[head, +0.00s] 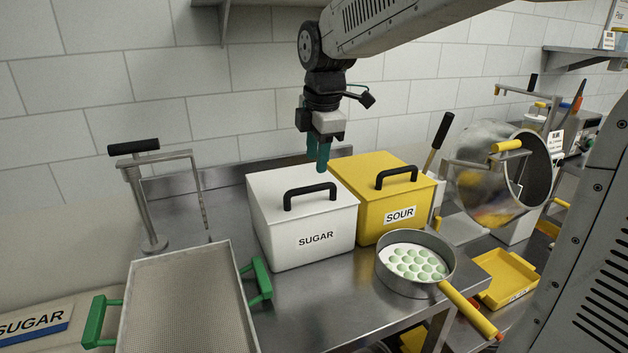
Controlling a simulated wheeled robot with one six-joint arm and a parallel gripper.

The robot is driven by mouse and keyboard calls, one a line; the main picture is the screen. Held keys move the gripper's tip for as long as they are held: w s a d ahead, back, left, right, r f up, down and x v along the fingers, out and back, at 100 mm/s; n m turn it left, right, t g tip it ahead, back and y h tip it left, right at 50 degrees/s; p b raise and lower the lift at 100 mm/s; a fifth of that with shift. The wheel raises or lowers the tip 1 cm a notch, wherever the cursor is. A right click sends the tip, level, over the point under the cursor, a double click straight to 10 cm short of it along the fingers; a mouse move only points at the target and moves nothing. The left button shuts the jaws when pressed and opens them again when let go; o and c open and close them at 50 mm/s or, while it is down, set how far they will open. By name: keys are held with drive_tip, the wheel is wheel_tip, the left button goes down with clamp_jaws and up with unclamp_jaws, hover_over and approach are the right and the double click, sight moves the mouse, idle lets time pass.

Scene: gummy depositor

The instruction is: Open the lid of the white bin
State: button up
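The white bin (278,238) labelled SUGAR stands on the steel table. Its flat white lid (265,190) is closed, with a black arched handle (311,191) on top. My gripper (321,168) hangs from above with its green fingers pointing down. The fingertips appear just above or behind the back right part of the lid, near the handle; the exact gap cannot be told. The two fingers overlap in this view, so their opening is unclear. Nothing is seen held.
A pan (411,284) with pale green pieces sits in front right. A mesh tray (185,300) with green handles and a metal stand (146,210) are at left.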

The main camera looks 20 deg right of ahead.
sight(314, 186)
drive_tip(key=f, duration=0.4)
drive_tip(key=w+f, duration=0.1)
drive_tip(key=f, duration=0.1)
drive_tip(key=shift+w+f, duration=0.1)
drive_tip(key=shift+f, duration=0.25)
clamp_jaws()
